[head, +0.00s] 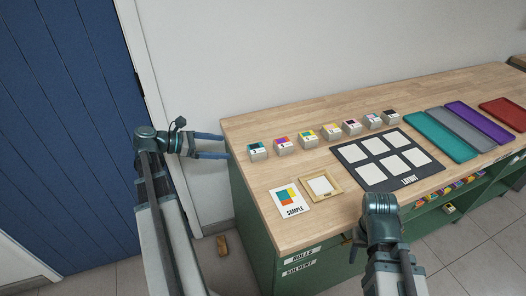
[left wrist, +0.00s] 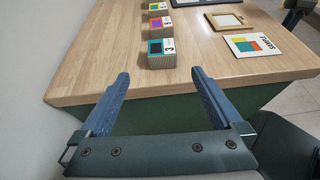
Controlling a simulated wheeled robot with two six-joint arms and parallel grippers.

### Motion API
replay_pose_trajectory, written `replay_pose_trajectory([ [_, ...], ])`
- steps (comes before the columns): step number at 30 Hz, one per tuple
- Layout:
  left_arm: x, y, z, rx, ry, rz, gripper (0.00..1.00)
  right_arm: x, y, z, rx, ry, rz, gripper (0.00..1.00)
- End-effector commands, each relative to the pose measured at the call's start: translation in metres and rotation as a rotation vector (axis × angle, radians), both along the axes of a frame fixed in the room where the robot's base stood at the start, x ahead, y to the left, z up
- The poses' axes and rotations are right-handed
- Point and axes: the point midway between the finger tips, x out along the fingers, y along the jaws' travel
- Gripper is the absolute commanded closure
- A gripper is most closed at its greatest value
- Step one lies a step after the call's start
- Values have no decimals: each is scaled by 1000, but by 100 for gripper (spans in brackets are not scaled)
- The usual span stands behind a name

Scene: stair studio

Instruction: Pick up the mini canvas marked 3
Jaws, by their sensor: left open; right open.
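The mini canvas marked 3 (head: 257,151) is a small block with a teal, black and white top. It stands at the left end of a row on the wooden table. In the left wrist view the canvas marked 3 (left wrist: 162,54) is the nearest block, and its 3 is readable. My left gripper (head: 226,147) is open and empty, left of the canvas at the table's left edge. In the left wrist view its fingers (left wrist: 160,74) point at the canvas with a gap between. My right gripper (head: 380,205) is at the table's front edge, its fingertips mostly hidden.
A purple and orange canvas (head: 284,145) is the neighbour to the right, with several more beyond. A sample card (head: 290,201), a small wooden frame (head: 321,186) and a dark layout board (head: 352,153) lie in front. Coloured trays (head: 440,138) lie at the right. A wall is behind.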

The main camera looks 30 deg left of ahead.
Motion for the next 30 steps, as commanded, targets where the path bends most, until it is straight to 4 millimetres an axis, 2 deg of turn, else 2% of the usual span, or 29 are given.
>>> replay_pose_trajectory([
  [5,11,-12,-10,1,0,-4,0,0,0,-10,0,0,0,50],
  [15,51,-49,-31,1,0,-4,0,0,0,-31,0,0,0,50],
  [30,65,-64,-39,1,0,-3,0,0,0,-39,0,0,0,50],
])
